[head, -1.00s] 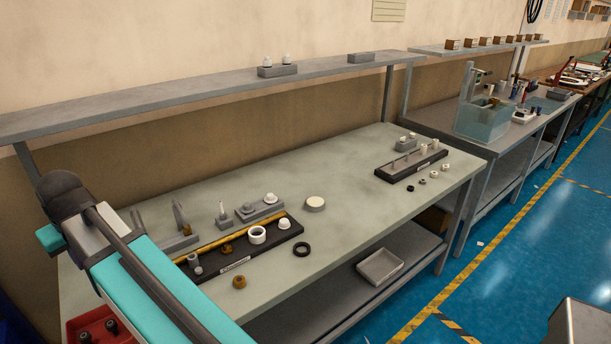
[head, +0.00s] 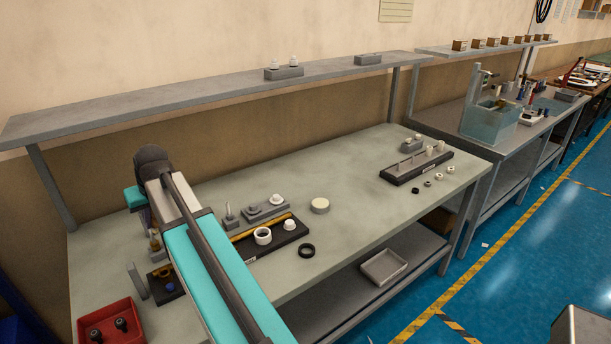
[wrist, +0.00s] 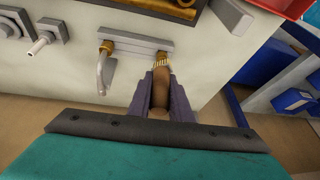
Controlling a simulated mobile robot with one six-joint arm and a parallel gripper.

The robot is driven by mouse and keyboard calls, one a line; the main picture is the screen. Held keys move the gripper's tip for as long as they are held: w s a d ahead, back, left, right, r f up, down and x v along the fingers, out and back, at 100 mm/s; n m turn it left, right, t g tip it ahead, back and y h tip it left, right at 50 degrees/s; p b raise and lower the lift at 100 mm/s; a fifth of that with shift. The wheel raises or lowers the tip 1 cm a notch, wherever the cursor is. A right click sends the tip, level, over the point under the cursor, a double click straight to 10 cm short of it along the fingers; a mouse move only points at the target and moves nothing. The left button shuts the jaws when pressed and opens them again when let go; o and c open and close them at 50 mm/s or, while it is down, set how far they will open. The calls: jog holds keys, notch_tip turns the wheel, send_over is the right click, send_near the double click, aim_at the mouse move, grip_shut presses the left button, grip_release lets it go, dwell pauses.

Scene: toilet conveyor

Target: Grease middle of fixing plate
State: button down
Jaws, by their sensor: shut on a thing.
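In the wrist view my gripper (wrist: 160,88) is shut on a brush with a brown handle (wrist: 159,103) and pale bristles (wrist: 160,62). The bristle end is at the right end of a grey block (wrist: 136,31) with brass fittings; I cannot tell whether they touch. In the head view my arm hides the gripper. The long black plate (head: 250,255) carries a yellow rod (head: 284,219), a white ring (head: 263,235) and a white cap (head: 289,225). My arm covers its middle-left part. I cannot tell for certain which piece is the fixing plate.
A red bin (head: 84,325) with dark parts stands at the near left of the bench. A black ring (head: 307,250) and a white disc (head: 320,205) lie on the bench. A second black rack (head: 390,177) stands farther right. The bench between is clear. A shelf (head: 215,87) runs above.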

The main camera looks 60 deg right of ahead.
jog(key=s+d+f+m+t+p, duration=0.1)
jog(key=s+d+m+p, duration=0.15)
jog(key=d, duration=1.15)
jog(key=s+d+f+m+p, duration=0.1)
jog(key=s+d+m, duration=0.15)
jog(key=d, duration=1.15)
jog(key=s+d+f+m+h+p, duration=0.1)
jog(key=s+d, duration=0.8)
jog(key=d, duration=0.3)
jog(key=s+d+f+m+h+p, duration=0.1)
jog(key=s+d+m, duration=0.1)
jog(key=s+d, duration=0.8)
jog(key=d, duration=0.2)
jog(key=shift+d+f+m+t+h, duration=0.25)
jog(key=shift+d+m+t+h, duration=0.05)
jog(key=shift+d+h, duration=0.1)
jog(key=shift+f, duration=0.2)
jog(key=shift+f+b, duration=0.8)
jog(key=shift+f, duration=2)
jog(key=shift+f+b, duration=0.35)
jog(key=shift+f, duration=0.15)
jog(key=shift+r, duration=0.1)
